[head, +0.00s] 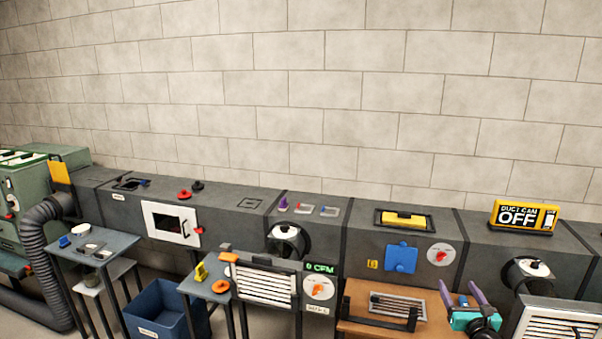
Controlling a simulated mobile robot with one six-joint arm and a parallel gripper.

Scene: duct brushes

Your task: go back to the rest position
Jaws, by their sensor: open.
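My gripper (457,287) shows at the lower right of the head view, with a teal body and two purple fingers spread apart. The rest of my arm is mostly cut off by the bottom edge.
A louvred unit (267,282), a blue bin (165,312) and small tables (120,243) stand in front. Another grille (548,322) is close to my gripper's right.

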